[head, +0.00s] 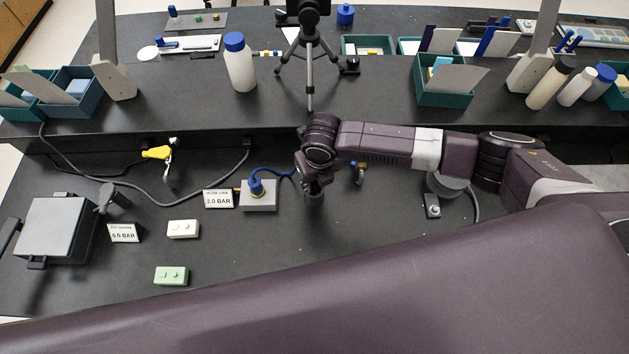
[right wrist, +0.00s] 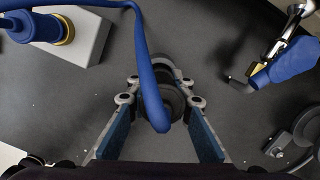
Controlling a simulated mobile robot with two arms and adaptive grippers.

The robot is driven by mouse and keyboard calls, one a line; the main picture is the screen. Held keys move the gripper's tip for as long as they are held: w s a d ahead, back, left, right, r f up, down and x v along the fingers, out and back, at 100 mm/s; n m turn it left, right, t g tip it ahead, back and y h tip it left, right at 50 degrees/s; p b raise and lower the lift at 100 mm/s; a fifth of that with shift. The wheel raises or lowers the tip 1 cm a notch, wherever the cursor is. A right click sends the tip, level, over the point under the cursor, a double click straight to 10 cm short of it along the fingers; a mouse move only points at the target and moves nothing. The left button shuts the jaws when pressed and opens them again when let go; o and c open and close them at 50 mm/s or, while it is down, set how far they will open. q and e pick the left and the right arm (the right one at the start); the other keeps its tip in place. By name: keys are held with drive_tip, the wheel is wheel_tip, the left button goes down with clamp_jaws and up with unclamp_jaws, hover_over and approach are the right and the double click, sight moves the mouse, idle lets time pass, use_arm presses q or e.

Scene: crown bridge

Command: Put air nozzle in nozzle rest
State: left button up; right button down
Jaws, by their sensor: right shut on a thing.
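My right gripper (head: 312,186) points down over the bench's lower level and also shows in the right wrist view (right wrist: 161,95). It is shut on the air nozzle, whose blue hose end (right wrist: 157,112) shows between the fingers. The hose runs to a blue fitting (head: 256,186) on a grey block (head: 262,203). A dark round piece (head: 314,201), probably the nozzle rest, is directly below the fingers. In the right wrist view a dark round shape (right wrist: 176,101) lies behind the hose end. Whether the nozzle's tip is inside the rest is hidden. My left gripper is out of view.
A blue-and-yellow fitting (head: 359,173) stands just right of the gripper. A "2.0 BAR" sign (head: 218,199) stands left of the grey block. White (head: 183,229) and green (head: 171,276) blocks lie further left. The raised shelf (head: 200,110) edges the back.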

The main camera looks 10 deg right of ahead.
drive_tip(key=shift+f, duration=0.5)
drive_tip(key=c, duration=1.7)
unclamp_jaws()
drive_tip(key=r, duration=0.4)
drive_tip(key=s+r+b, duration=0.1)
drive_tip(key=r, duration=0.8)
drive_tip(key=shift+s+d+b, duration=0.15)
drive_tip(key=shift+s+b, duration=0.2)
drive_tip(key=shift+s, duration=0.05)
